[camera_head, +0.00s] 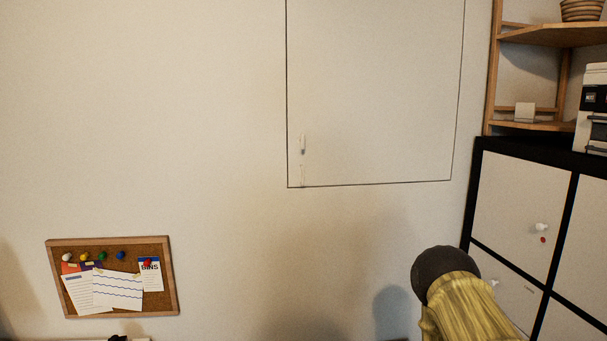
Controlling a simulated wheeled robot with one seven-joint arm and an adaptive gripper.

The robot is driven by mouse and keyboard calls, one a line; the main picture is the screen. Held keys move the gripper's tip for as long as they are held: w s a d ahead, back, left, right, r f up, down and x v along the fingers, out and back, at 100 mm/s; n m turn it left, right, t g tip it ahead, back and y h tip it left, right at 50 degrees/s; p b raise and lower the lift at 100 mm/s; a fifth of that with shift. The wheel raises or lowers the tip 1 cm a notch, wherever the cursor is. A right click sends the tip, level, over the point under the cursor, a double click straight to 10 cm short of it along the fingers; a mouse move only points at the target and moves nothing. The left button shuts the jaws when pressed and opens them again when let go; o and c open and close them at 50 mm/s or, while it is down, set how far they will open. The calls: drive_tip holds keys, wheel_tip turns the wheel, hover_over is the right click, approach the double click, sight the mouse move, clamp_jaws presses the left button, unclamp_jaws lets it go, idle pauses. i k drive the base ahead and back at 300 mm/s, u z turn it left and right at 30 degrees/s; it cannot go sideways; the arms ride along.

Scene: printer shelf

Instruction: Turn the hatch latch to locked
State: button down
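The hatch (375,90) is a pale panel flush in the wall, outlined by a thin dark gap, and looks closed. Its top edge is out of the picture. A small white latch (303,144) is near its lower left corner. The latch handle looks upright, running along the hatch's left edge. A faint narrow vertical mark shows just below it, down to the bottom edge. The latch is too small for me to read any lock marking. My gripper is not in view, so its opening and anything in it are hidden.
A yellow ridged object with a dark round end (447,266) rises at the lower right; I cannot tell what it is. A black-framed cabinet (518,205) and wooden shelf (560,35) stand at right. A corkboard (172,275) hangs lower left. The wall around the latch is clear.

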sight(301, 140)
drive_tip(key=k, duration=1.15)
drive_tip(key=u, duration=0.65)
drive_tip(key=i, duration=1.6)
drive_tip(key=z, duration=0.4)
